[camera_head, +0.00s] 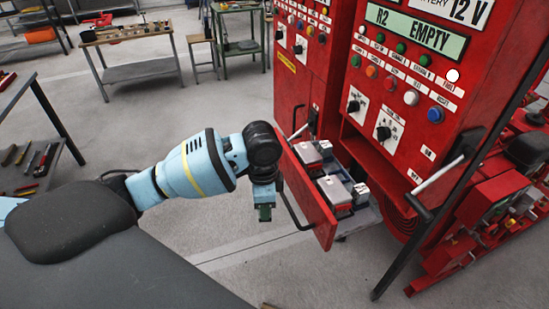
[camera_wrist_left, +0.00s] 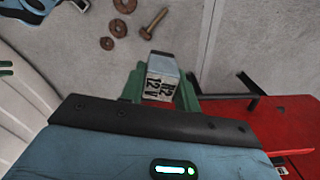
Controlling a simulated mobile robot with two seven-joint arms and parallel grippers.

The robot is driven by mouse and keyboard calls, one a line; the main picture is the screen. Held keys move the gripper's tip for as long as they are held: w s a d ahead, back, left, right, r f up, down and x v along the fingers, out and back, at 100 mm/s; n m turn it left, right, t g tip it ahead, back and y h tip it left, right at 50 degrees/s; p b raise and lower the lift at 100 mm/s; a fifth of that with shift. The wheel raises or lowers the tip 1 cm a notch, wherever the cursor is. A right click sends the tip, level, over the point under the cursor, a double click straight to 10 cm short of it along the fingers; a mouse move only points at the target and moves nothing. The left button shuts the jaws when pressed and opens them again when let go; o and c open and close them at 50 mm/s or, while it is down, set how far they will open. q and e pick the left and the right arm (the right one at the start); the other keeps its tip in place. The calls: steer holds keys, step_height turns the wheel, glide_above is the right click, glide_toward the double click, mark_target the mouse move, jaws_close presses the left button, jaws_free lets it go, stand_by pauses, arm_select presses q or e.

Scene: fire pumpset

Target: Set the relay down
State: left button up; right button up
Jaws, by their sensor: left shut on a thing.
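My left gripper (camera_head: 264,213) points down in the head view, just left of the open red drawer (camera_head: 307,197). In the left wrist view its green fingers (camera_wrist_left: 160,86) are shut on a small grey relay (camera_wrist_left: 159,68) with a label reading "R2 12V". The relay is hard to make out in the head view. The drawer holds several grey and red block-shaped devices (camera_head: 335,190). My right gripper is in neither view.
The red cabinet (camera_head: 420,120) stands right of the drawer, with a display reading "R2 EMPTY". The drawer's black handle (camera_head: 291,206) sticks out toward my gripper. Rusty washers (camera_wrist_left: 118,27) and a bolt (camera_wrist_left: 153,22) lie on grey ground. A workbench (camera_head: 128,36) stands behind.

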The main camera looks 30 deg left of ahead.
arm_select(q)
steer(key=s+d+f+n, duration=0.2)
steer(key=s+f+n, duration=0.1)
steer(key=s+n, duration=0.2)
steer(key=s+d+f+n+p, duration=0.1)
steer(key=s+d+f+n, duration=0.1)
steer(key=s+n, duration=0.3)
steer(key=shift+s+d+f+n, duration=0.35)
steer(key=shift+s+d, duration=0.4)
steer(key=shift+s, duration=0.3)
steer(key=shift+a, duration=0.1)
